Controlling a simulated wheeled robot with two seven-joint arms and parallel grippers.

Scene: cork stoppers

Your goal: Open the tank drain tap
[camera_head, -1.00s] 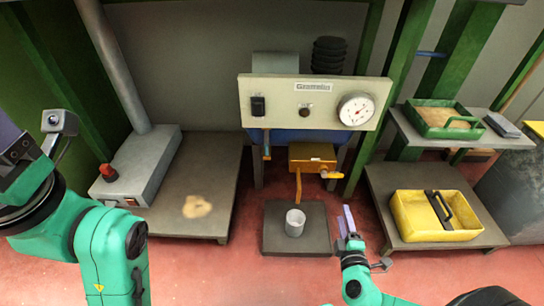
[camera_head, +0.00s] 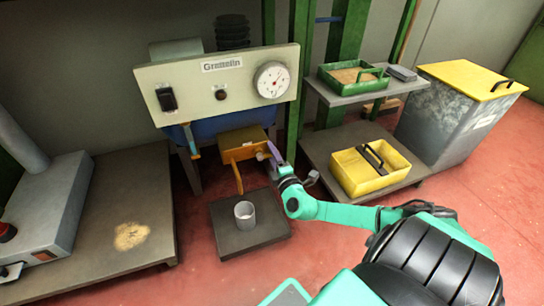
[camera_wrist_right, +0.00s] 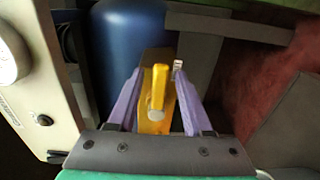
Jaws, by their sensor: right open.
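The tank is a blue cylinder (camera_head: 207,128) behind the pale gauge panel. Its drain tap has an orange-brown body (camera_head: 238,143) with a thin spout pointing down towards a grey cup (camera_head: 244,211). My right gripper (camera_head: 271,157) is at the right end of the tap, where the handle is mostly hidden in the head view. In the right wrist view, the yellow tap handle (camera_wrist_right: 158,88) lies between the two purple fingers of my open gripper (camera_wrist_right: 158,80). Contact is not clear. My left gripper is out of view.
The gauge panel (camera_head: 218,82) stands just above the tap. The cup stands on a dark low platform (camera_head: 265,228). To the right are a yellow tray (camera_head: 358,178), a green tray (camera_head: 333,82) and a grey bin (camera_head: 438,115). A grey bench (camera_head: 115,205) stands left.

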